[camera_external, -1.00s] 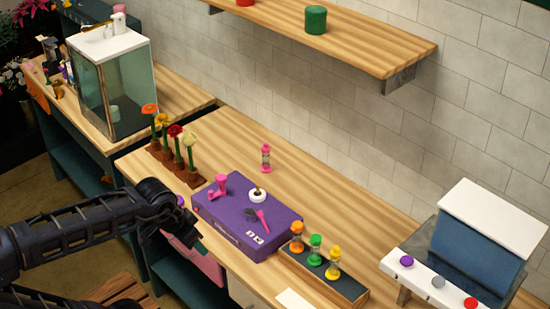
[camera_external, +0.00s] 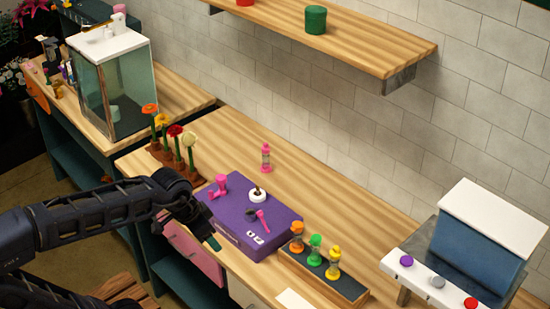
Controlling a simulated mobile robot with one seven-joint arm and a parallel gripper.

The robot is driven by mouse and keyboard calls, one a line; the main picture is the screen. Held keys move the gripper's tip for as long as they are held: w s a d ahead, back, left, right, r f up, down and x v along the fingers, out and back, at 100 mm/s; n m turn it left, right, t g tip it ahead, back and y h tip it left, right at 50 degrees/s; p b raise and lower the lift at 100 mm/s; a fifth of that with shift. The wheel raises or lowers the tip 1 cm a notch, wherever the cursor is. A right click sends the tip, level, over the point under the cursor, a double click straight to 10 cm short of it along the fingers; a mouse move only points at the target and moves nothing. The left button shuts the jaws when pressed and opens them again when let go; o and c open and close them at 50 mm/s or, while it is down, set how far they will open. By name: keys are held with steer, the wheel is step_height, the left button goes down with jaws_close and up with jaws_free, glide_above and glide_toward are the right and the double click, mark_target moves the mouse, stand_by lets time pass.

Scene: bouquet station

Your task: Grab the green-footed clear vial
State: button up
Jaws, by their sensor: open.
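The green-footed clear vial (camera_external: 315,250) stands upright in a dark, wood-edged rack on the bench, between an orange-footed vial (camera_external: 297,237) and a yellow-footed vial (camera_external: 333,262). Its top and foot are green. My gripper (camera_external: 211,241) points down at the front edge of the bench, in front of the purple case and well to the left of the rack. It is open and touches no vial. Its fingers are small and dark here.
A purple case (camera_external: 235,232) with pink tools lies between my gripper and the rack (camera_external: 349,287). A pink-footed vial (camera_external: 266,158) stands behind it. Potted flowers (camera_external: 176,150) are at the left. A white-topped machine with coloured buttons (camera_external: 438,282) stands at the right.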

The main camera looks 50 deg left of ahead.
steer(key=w+d+f+m+g+h, duration=0.1)
steer(key=w+d+m, duration=0.15)
steer(key=w, duration=0.45)
steer(key=w+d+f+m+h, duration=0.1)
steer(key=w+f+m, duration=0.15)
steer(key=w, duration=0.55)
steer(key=m+h, duration=0.1)
steer(key=m, duration=0.4)
glide_toward(320, 254)
steer(key=shift+g, duration=0.4)
steer(key=x, duration=0.4)
steer(key=shift+w+a+f, duration=0.15)
steer(key=shift+w+a, duration=0.1)
steer(key=shift+w, duration=0.2)
steer(key=shift+x, duration=2.7)
steer(key=shift+w+a, duration=0.1)
steer(key=shift+w, duration=0.05)
steer(key=shift+c, duration=0.3)
jaws_close()
